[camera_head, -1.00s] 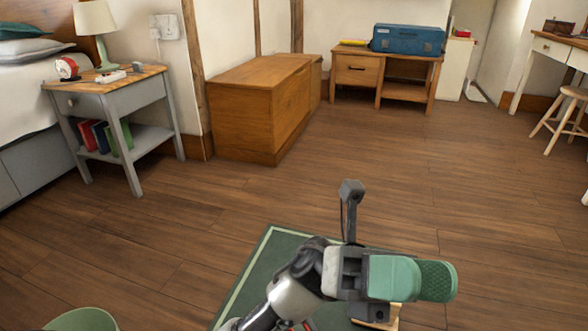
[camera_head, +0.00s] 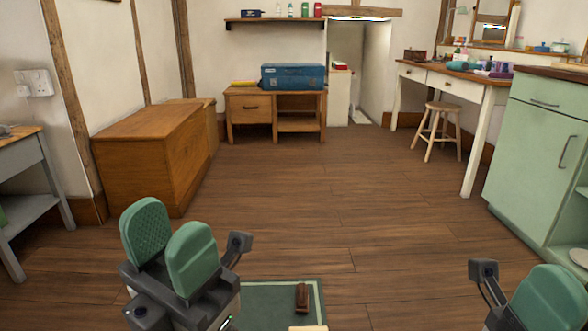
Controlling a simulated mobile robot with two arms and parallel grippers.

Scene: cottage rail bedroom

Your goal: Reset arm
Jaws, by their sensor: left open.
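My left gripper (camera_head: 168,232) is at the lower left of the head view, its two green pads pointing up with a small gap between them. It is open and I see nothing between the pads. My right gripper (camera_head: 545,298) is at the bottom right corner, cut off by the frame edge. Only one green pad of it shows clearly, so its opening is hidden.
A green mat (camera_head: 262,303) lies below, with a small brown object (camera_head: 302,297) on it. A wooden chest (camera_head: 150,160) stands left, a low desk with a blue case (camera_head: 293,77) at the back. A stool (camera_head: 437,130) and green cabinet (camera_head: 537,160) stand right. The middle floor is clear.

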